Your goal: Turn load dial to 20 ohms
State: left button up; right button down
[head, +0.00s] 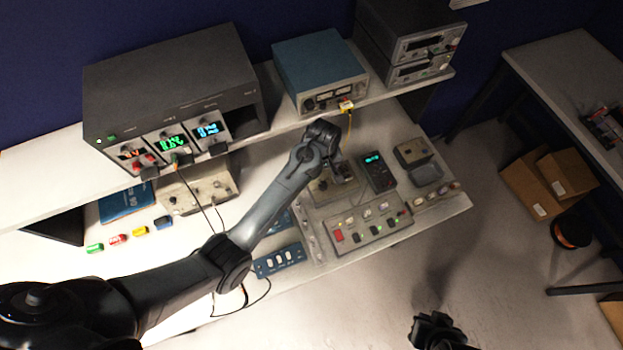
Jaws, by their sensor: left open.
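My left arm reaches in from the lower left. Its gripper (343,174) is open and points down over a small beige box (325,192) on the bench. The gripper covers much of the box's top, and I cannot make out a load dial or its marks there. Whether the fingers touch anything is too small to tell. A dark handheld meter (378,172) with a lit green display is just right of the gripper. My right gripper (437,330) is at the bottom edge, over the floor and away from the bench; its jaws are unclear.
A panel with buttons (368,228) lies in front of the gripper. A blue switch strip (279,262) is front left. A large rack with lit displays (175,85) and a blue instrument (318,72) stand on the shelf behind. Cardboard boxes (548,185) sit at right.

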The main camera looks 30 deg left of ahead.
aim_at(323, 184)
pick_arm(q)
jog(key=f, duration=1)
jog(key=shift+w+f, duration=0.25)
jog(key=shift+f, duration=0.1)
grip_shut()
